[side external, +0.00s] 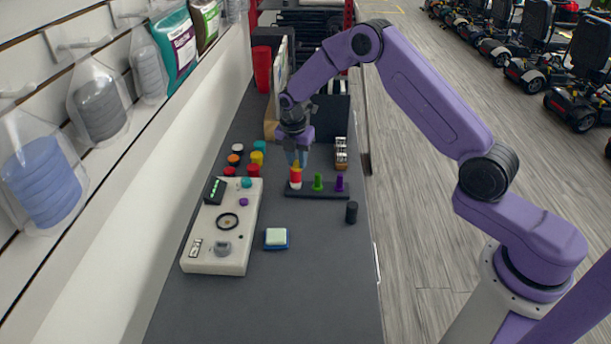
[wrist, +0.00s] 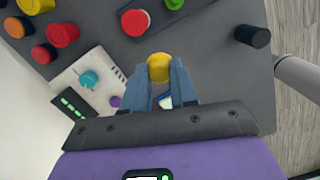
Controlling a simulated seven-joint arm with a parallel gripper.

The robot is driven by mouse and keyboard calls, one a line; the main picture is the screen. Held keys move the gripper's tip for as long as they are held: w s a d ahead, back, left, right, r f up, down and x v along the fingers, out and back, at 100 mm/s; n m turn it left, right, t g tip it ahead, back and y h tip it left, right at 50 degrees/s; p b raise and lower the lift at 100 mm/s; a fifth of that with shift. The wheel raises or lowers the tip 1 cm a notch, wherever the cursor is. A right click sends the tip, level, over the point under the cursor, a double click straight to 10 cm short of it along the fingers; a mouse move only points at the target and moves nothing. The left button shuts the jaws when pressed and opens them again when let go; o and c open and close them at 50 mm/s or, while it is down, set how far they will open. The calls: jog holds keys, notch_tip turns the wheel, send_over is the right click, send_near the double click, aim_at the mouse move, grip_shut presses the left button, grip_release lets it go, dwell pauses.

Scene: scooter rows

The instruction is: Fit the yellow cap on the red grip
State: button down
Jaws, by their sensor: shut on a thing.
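The yellow cap (wrist: 158,67) is held between the fingertips of my gripper (wrist: 160,84), which is shut on it. In the side view my gripper (side external: 297,158) points down, with the yellow cap (side external: 296,164) just above the red grip (side external: 295,174). The red grip stands upright at the left end of a dark rack (side external: 328,194). It also shows in the wrist view (wrist: 135,22), ahead of and a little left of the cap, with its top uncovered. The size of the gap between them is hard to tell.
A green peg (side external: 318,182) and a purple peg (side external: 339,184) share the rack. Several coloured caps (side external: 236,160) lie left. A white control panel (side external: 207,240) is in front left, a blue-edged pad (side external: 276,238) in front, and a black cylinder (side external: 351,212) right. The front table is clear.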

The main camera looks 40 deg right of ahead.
jog(key=shift+n, duration=0.8)
jog(key=w+d, duration=0.1)
jog(key=w, duration=0.1)
jog(key=w+d+r, duration=0.1)
jog(key=w+d, duration=0.1)
jog(key=shift+w+d, duration=0.2)
jog(key=shift+w, duration=0.2)
jog(key=shift+f, duration=2.65)
jog(key=shift+f, duration=0.2)
jog(key=shift+c, duration=2.2)
grip_release()
jog(key=shift+r, duration=3)
